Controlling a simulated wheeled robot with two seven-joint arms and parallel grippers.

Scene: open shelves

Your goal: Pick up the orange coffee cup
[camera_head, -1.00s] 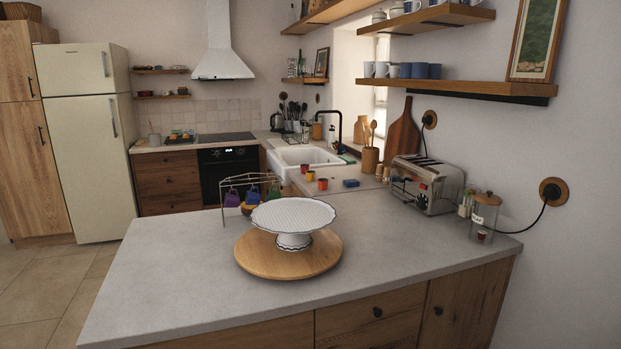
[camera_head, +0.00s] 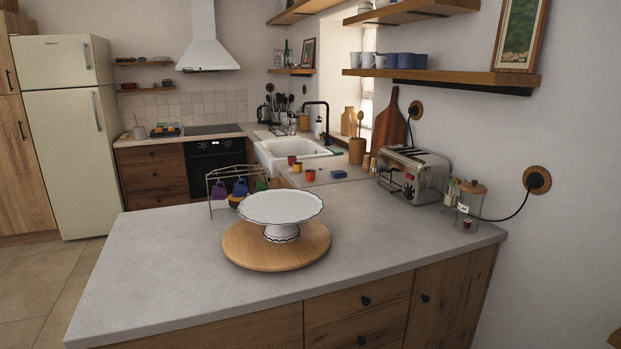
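Several small cups stand on the counter by the sink. One is yellow-orange (camera_head: 298,168), one behind it is red (camera_head: 291,160), and a red-orange one (camera_head: 310,175) is nearest. They are small, and I cannot tell for sure which is the orange coffee cup. A wire rack (camera_head: 211,187) holds purple, blue and green cups, with a yellow-orange item (camera_head: 235,201) low beside it, partly hidden by the cake stand. Neither of my grippers is in view.
A white cake stand (camera_head: 281,207) on a round wooden board (camera_head: 248,252) occupies the middle of the near counter (camera_head: 150,270). A toaster (camera_head: 415,177) and a glass jar (camera_head: 470,206) stand at right. The counter's left part is clear.

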